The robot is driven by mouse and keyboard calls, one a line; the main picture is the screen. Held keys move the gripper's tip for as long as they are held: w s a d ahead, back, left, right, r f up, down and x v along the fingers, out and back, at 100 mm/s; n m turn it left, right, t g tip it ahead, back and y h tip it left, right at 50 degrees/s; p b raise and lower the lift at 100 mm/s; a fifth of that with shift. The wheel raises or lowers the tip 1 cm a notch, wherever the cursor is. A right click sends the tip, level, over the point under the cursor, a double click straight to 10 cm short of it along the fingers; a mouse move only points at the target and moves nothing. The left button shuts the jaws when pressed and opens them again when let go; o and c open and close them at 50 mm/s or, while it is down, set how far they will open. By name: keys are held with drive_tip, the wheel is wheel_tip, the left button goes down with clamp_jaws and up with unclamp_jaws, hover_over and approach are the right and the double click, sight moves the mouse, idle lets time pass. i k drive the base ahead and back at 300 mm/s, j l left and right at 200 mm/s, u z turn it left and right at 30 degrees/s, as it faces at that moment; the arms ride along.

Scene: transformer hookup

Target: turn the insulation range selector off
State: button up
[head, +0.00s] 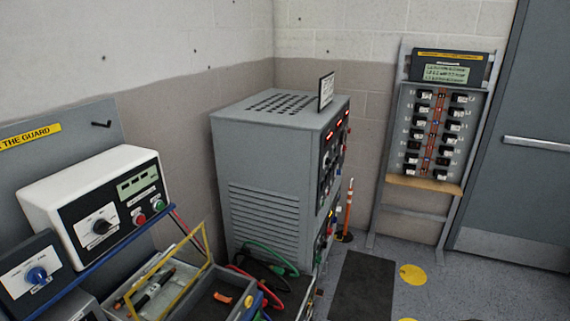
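A white instrument box (95,185) with a black front panel sits on the bench at the left. Its panel has a black rotary knob (101,227) on a white plate, a small display (138,184), and a red and a green button. A smaller dark box (30,262) to its left has a blue rotary knob (37,275) on a white plate. The labels are too small to read, so I cannot tell which knob is the insulation range selector or its setting. My gripper is not in view.
A yellow-framed tray (150,272) with tools sits before the white box. Green and red cables (268,252) lie by a grey cabinet (265,180). A breaker panel (436,130) stands at the back right beside a grey door (530,110). A dark mat (362,285) lies on the floor.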

sight(101, 227)
drive_tip(key=u, duration=1.55)
